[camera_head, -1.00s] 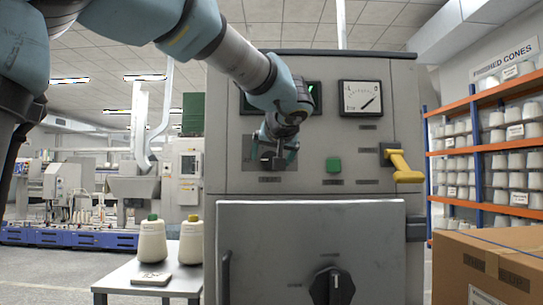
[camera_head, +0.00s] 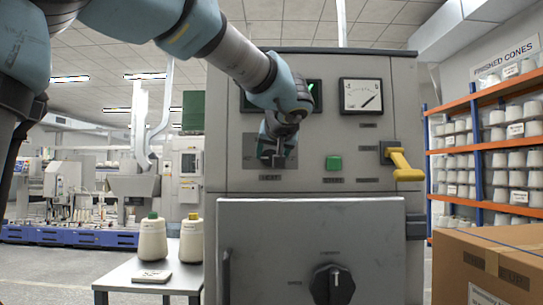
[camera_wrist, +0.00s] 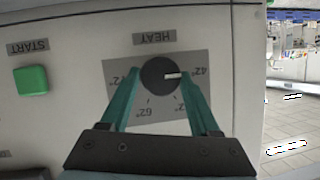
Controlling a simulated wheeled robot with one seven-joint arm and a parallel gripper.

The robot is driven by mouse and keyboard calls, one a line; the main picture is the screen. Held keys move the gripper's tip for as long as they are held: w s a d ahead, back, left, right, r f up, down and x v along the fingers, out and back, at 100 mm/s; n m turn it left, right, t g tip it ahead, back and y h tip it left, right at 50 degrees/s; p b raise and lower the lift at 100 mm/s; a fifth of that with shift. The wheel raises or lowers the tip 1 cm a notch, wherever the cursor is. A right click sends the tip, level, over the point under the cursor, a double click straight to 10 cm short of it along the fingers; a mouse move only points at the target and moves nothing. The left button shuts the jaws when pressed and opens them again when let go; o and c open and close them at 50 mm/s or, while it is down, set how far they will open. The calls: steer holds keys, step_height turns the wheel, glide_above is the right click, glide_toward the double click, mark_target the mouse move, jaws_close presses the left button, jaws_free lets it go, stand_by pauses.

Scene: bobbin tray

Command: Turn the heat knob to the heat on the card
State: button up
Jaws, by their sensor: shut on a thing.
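A 62° mark and other partly covered marks ring the knob. My gripper (camera_wrist: 160,76) is shut on the knob, one teal finger on each side. In the head view my gripper (camera_head: 273,160) is at the panel and hides the knob. A small pale card (camera_head: 153,276) lies on the side table; its writing is too small to read.
A green START button (camera_head: 333,163), a gauge (camera_head: 361,97) and a yellow lever (camera_head: 402,167) are to the right on the machine. Below is a door with a black knob (camera_head: 332,285). Two yarn cones (camera_head: 152,238) stand on the side table (camera_head: 128,284). A carton (camera_head: 490,262) is at right.

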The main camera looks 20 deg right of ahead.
steer(key=shift+f+b, duration=0.15)
steer(key=shift+b, duration=0.3)
steer(key=shift+d+f+m+y+b, duration=0.15)
steer(key=shift+m+y+b, duration=0.15)
steer(key=shift+m+b, duration=0.35)
steer(key=m+t+b, duration=0.1)
steer(key=b, duration=0.1)
steer(key=m+t+y+b, duration=0.1)
steer(key=m+b, duration=0.1)
steer(key=b, duration=0.1)
steer(key=m+t+y+b, duration=0.1)
steer(key=m+b, duration=0.1)
steer(key=b, duration=0.1)
steer(key=shift+s+d+f, duration=0.1)
steer(key=shift+f, duration=0.15)
steer(key=shift+r+m+t+y+b, duration=0.1)
steer(key=shift+m+t+y+b, duration=0.3)
steer(key=shift+m+b, duration=0.65)
steer(key=shift+m, duration=0.3)
steer(key=o, duration=1.3)
steer(key=shift+o, duration=0.2)
